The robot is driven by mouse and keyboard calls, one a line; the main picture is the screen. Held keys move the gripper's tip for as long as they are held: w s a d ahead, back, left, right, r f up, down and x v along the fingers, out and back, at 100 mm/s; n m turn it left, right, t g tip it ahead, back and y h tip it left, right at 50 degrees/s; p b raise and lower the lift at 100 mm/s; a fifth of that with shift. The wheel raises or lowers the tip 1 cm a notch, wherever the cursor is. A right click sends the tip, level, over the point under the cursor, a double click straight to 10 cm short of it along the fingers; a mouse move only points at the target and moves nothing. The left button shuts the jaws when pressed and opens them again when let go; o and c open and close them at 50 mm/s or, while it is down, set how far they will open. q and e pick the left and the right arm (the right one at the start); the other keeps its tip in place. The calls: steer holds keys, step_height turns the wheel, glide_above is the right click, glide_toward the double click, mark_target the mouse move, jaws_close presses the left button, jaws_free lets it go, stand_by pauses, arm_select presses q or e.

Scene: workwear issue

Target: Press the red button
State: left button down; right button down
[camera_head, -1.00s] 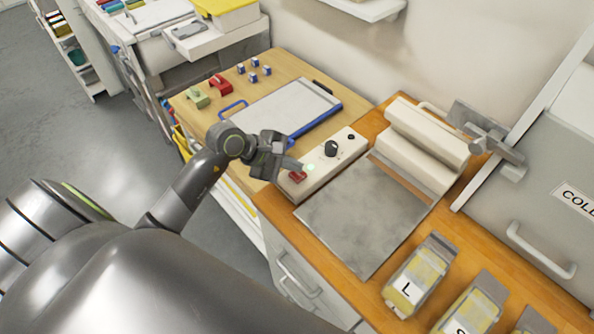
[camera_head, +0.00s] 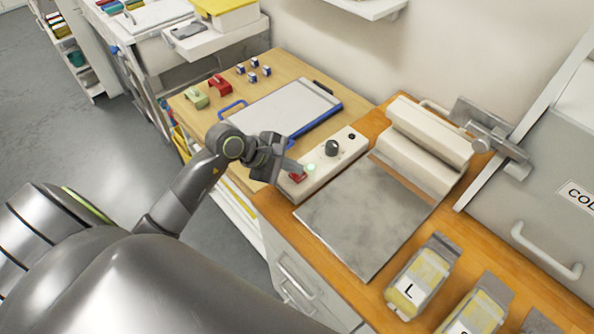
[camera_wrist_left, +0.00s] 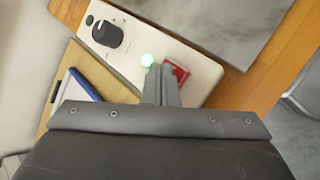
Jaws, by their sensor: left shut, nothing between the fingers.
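I cannot tell whether the fingertips touch the button. My right gripper is not in view.
A black knob (camera_head: 332,148) stands on the box behind the lamp. A grey metal plate (camera_head: 365,215) and a cream roller unit (camera_head: 425,145) lie to the right. A blue-framed tray (camera_head: 285,110) lies behind, and labelled packets (camera_head: 418,280) stand at the front right.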

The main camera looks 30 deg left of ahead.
mark_target(294, 175)
arm_select(q)
steer(key=shift+f, duration=0.15)
steer(key=shift+r, duration=0.65)
step_height(294, 175, up, 6)
steer(key=p, duration=0.3)
stand_by(0.4)
stand_by(0.5)
